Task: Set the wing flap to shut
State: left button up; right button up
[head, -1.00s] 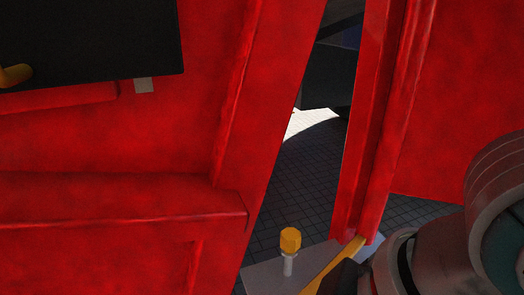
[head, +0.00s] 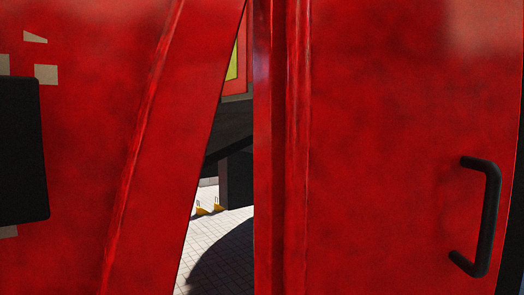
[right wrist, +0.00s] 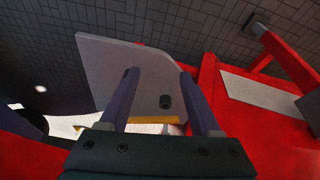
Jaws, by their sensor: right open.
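The wing flap seems to be the red panel (head: 385,130) with a black bar handle (head: 490,215) in the right half of the head view. A wedge-shaped gap separates its left edge from the sloping red panel (head: 150,150) on the left; I cannot tell how far it stands open. My right gripper (right wrist: 159,75) is open in the right wrist view, its two fingers apart and no object held between them. A pale grey plate (right wrist: 110,65) with a small dark knob (right wrist: 165,101) lies behind the fingers; contact is unclear. My left gripper is not in view.
Paved ground (head: 230,225) and a dark structure (head: 237,175) show through the gap. A black box (head: 22,150) is at the left. In the right wrist view, red parts (right wrist: 230,100) lie right of the fingers and a yellow strip (right wrist: 150,121) crosses behind them.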

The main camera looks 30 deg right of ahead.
aim_at(404, 146)
jog(key=z, duration=1.65)
